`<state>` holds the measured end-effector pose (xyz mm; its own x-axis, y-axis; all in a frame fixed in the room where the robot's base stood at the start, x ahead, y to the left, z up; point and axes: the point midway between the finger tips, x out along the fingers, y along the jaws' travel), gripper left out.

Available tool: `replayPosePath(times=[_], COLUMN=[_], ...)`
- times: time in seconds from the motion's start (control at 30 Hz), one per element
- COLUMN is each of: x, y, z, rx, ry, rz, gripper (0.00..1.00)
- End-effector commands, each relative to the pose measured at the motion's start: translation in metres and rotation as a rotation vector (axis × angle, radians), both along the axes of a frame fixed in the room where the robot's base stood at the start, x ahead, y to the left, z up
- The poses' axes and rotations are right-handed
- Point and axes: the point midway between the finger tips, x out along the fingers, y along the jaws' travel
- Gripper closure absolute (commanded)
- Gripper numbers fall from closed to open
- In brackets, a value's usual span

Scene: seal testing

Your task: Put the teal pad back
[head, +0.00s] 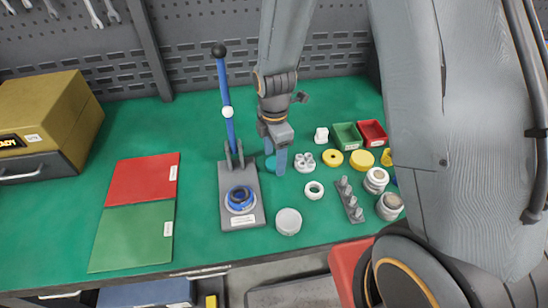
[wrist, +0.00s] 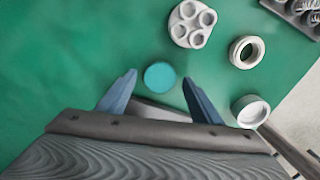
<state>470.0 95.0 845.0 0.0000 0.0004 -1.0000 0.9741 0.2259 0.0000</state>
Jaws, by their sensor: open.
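The teal pad (wrist: 160,76) is a flat round disc lying on the green bench top. In the wrist view it lies between and slightly beyond the fingertips of my gripper (wrist: 159,80), with green showing on both sides. My gripper is open and empty. In the head view my gripper (head: 281,165) points down beside the lever press, and the teal pad (head: 270,163) is partly hidden behind a finger. How high the fingertips are above the bench I cannot tell.
A white holder with several holes (head: 304,162) stands close on the right. A white ring (head: 314,190) and a white round cup (head: 288,221) lie nearer. The lever press (head: 228,185) stands left. Green (head: 346,134) and red (head: 372,132) bins are behind right.

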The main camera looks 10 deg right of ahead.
Motion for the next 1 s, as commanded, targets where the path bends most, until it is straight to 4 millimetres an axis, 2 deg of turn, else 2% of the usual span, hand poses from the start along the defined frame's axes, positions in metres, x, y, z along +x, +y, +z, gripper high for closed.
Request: replayPosePath(times=[0.6, 0.87, 1.0], x=[0.001, -0.001, -0.009], y=[0.000, -0.001, -0.013], z=[0.095, 0.114, 0.117], rx=[0.001, 0.000, 0.002], ry=[-0.003, -0.001, -0.009], rz=[0.000, -0.017, -0.182], gripper=[0.41, 0.41, 0.41])
